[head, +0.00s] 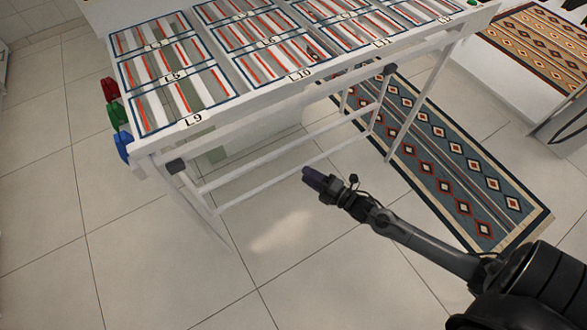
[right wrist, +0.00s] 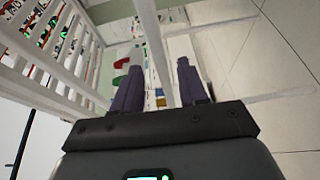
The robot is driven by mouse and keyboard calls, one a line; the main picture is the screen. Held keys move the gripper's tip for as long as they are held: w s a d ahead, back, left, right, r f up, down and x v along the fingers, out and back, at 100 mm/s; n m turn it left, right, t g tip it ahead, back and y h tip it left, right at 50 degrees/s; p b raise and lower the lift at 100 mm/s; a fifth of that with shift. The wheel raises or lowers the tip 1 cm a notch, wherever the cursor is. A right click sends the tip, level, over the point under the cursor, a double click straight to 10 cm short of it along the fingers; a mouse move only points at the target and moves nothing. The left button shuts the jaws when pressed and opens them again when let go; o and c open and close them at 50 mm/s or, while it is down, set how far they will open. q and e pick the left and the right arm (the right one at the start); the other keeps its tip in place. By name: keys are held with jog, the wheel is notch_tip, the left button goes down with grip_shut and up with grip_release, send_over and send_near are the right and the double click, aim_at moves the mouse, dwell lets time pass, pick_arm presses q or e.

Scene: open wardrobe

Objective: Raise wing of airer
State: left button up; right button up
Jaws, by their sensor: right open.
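The white airer (head: 166,145) stands at the upper middle of the head view, its top marked with labelled panels such as L9 and L10. Its wing (head: 285,145) hangs down at the near side, a frame of white bars below the top edge. My right gripper (head: 311,178) points at the wing from the near right, close to its lower bar. In the right wrist view its two dark fingers (right wrist: 160,75) are apart, and a white bar (right wrist: 155,45) runs through the gap between them. I cannot tell how deep the bar sits. My left gripper is not in view.
A patterned rug (head: 480,190) lies on the tiled floor right of the airer. Red, green and blue items (head: 117,115) hang at the airer's left end. The floor (head: 110,240) at the near left is clear. Another rug (head: 540,45) shows at the top right.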

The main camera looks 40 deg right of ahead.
jog(key=b+x, duration=0.2)
jog(key=x, duration=0.4)
jog(key=shift+w, duration=0.4)
jog(key=shift+a, duration=0.15)
grip_shut()
